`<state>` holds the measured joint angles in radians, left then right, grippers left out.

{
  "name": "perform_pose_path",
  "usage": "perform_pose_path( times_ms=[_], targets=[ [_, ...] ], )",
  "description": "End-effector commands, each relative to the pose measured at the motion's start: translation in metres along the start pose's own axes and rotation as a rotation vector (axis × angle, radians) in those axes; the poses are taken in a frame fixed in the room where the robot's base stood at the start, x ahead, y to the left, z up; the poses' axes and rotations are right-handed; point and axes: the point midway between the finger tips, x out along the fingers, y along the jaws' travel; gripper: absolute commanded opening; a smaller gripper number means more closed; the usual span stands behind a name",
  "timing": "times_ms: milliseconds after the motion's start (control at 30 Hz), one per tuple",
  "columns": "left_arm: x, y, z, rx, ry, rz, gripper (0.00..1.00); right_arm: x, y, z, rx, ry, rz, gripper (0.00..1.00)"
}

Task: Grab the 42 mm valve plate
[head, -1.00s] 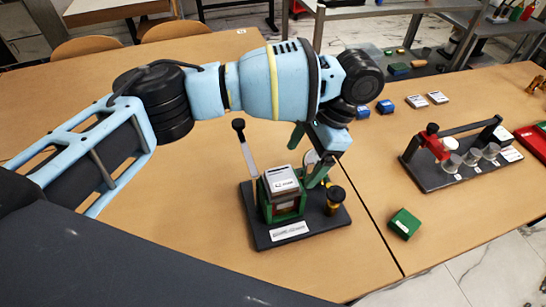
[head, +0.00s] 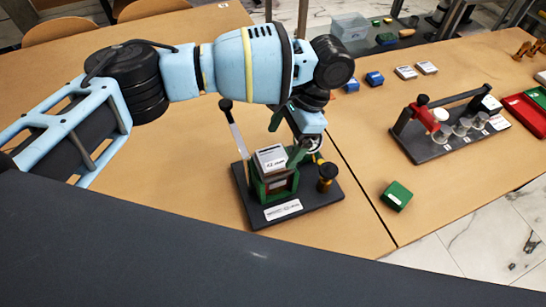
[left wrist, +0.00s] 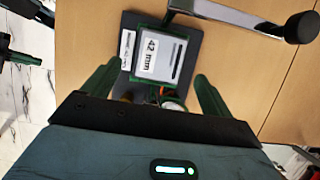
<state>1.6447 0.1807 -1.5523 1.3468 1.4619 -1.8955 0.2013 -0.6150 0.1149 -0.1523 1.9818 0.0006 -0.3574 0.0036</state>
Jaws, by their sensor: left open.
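The 42 mm valve plate (head: 271,158) is a pale grey square block on a green holder (head: 274,188) on a dark base. In the left wrist view the plate (left wrist: 160,57) shows its "42 mm" label. My left gripper (head: 287,138) is open and empty, just above and beside the plate. In the left wrist view its green fingers (left wrist: 155,88) are spread wider than the plate, which shows beyond them. I cannot tell whether a finger touches it. Dark and green parts at that view's left edge may be my right gripper (left wrist: 28,38); its jaws are unclear.
A lever with a black knob (head: 226,105) rises beside the holder, and a black-and-brass knob (head: 326,176) stands on the base's other side. A green box (head: 396,195) lies to the right. A rack with clear cups (head: 461,127) stands farther right. The table front is clear.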

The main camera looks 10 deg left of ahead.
Motion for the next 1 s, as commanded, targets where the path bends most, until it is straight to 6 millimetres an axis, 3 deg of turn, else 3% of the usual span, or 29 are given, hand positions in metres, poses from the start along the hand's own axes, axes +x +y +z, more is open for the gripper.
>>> perform_pose_path(
  times_ms=[233,567,1000],
  targets=[
    [0.034,-0.001,0.0,-0.002,-0.002,0.001,0.85,0.0,0.001,-0.005,-0.003,0.009,0.001,0.0],
    [0.041,-0.001,0.0,-0.002,-0.002,0.001,0.85,0.0,0.001,-0.005,-0.003,0.01,0.001,0.0],
    [0.041,-0.001,0.0,-0.002,-0.002,0.001,0.33,0.0,0.001,-0.005,-0.003,0.009,0.001,0.0]
  ],
)
